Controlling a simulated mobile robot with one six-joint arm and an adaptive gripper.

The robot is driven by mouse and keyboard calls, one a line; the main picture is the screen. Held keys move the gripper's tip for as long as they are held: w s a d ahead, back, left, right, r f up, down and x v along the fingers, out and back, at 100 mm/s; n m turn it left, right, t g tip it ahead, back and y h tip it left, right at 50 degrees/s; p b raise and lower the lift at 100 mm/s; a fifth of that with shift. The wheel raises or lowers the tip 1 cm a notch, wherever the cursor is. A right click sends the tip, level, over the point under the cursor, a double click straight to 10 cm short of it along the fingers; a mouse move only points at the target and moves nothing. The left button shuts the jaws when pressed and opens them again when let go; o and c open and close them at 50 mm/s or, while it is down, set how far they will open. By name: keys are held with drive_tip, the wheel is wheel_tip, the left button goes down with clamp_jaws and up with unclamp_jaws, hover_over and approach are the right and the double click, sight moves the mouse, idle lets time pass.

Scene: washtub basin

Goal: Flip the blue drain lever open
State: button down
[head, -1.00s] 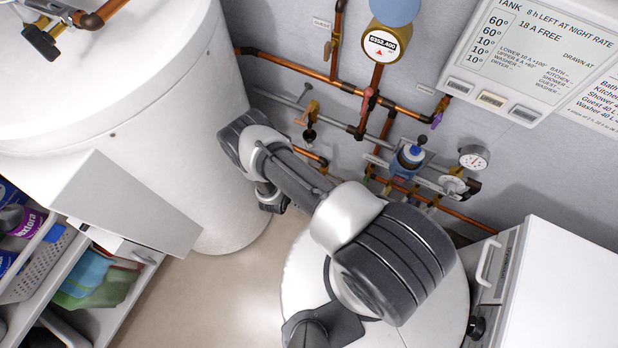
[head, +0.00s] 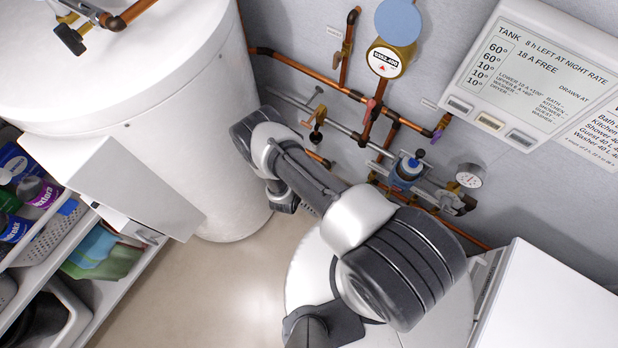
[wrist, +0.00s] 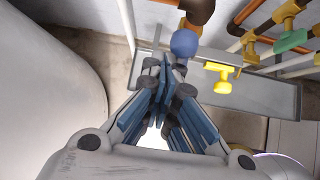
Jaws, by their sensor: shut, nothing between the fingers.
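In the wrist view my gripper (wrist: 165,65) is shut and empty, with its blue-grey fingers together. A round blue knob (wrist: 185,43) shows just beyond the fingertips, below the end of a copper pipe. It looks very close to the tips; I cannot tell whether they touch. Its lever arm does not show clearly, so I cannot be sure it is the drain lever. In the head view my arm covers that area, and neither the knob nor the fingertips can be made out.
The white tank (head: 180,120) stands left. Copper pipes, a brass meter (head: 384,60) and a gauge (head: 470,176) line the wall.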

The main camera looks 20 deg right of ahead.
drive_tip(key=s+t+p, duration=0.1)
drive_tip(key=d+m+t+y+p, duration=0.1)
drive_tip(key=p, duration=0.1)
drive_tip(key=shift+s+d+r+t+y, duration=0.2)
drive_tip(key=shift+s+t+y, duration=0.1)
drive_tip(key=shift+s, duration=0.1)
drive_tip(key=shift+s+d+f, duration=0.1)
drive_tip(key=shift+s, duration=0.15)
drive_tip(key=v, duration=0.7)
drive_tip(key=shift+w+a+r, duration=0.3)
drive_tip(key=shift+a+r, duration=0.05)
drive_tip(key=shift+a, duration=0.05)
drive_tip(key=shift+a, duration=0.1)
idle(0.4)
